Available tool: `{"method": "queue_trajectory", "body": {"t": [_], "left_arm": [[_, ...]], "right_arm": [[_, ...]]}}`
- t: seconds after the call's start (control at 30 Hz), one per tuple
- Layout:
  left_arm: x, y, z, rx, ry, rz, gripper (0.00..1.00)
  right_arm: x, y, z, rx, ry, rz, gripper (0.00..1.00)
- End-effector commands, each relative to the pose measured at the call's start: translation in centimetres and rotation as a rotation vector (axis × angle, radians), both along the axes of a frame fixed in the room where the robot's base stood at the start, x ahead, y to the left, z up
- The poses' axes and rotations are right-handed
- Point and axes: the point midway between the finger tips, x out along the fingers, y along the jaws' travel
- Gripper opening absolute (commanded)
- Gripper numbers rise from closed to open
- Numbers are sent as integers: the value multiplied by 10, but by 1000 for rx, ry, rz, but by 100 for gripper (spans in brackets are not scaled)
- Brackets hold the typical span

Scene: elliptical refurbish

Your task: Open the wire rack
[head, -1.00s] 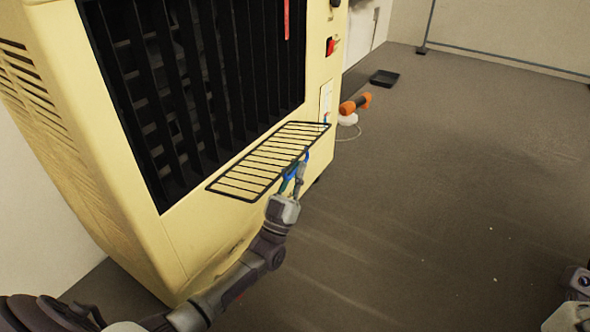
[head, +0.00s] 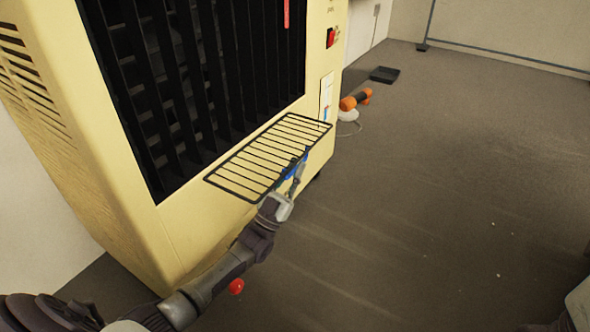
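The wire rack (head: 240,187) is a black wire grid on the lower front of a cream-yellow cabinet (head: 185,245), just below its dark slatted grille (head: 205,85). I cannot tell how far it is tilted out from the cabinet face. My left gripper (head: 297,166) is at the rack's outer long edge, towards its right end, with blue and grey fingers at the wires. The fingers overlap the edge in the picture, and whether they are closed on it is unclear. A grey part of my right arm shows in the lower right corner, but its gripper does not show.
A small red ball (head: 237,287) shows beside my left forearm. An orange-and-black tool (head: 355,99) with a white round part lies on the floor past the cabinet, and a black tray (head: 384,75) lies farther back. The floor to the right is clear.

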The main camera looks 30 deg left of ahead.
Motion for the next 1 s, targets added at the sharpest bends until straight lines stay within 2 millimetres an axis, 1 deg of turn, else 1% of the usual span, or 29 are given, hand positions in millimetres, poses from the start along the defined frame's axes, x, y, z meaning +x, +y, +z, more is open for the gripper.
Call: {"method": "queue_trajectory", "body": {"t": [0.33, 0.47, 0.57, 0.8, 1.0], "left_arm": [[0, 0, 0, -1, 0, 1, 21], [-6, 2, -7, 0, 4, 1, 21], [-17, 5, -19, 0, 5, 2, 21], [-54, 13, -56, 0, 6, 0, 21], [-75, 19, -77, 0, 3, 1, 21]], "right_arm": [[0, 0, 0, 1, -1, 0, 0], [0, 0, 0, 2, 1, -1, 0], [0, 0, 0, 1, 0, 0, 0], [0, 0, 0, 1, 0, 0, 0], [0, 0, 0, 1, 0, 0, 0]]}}
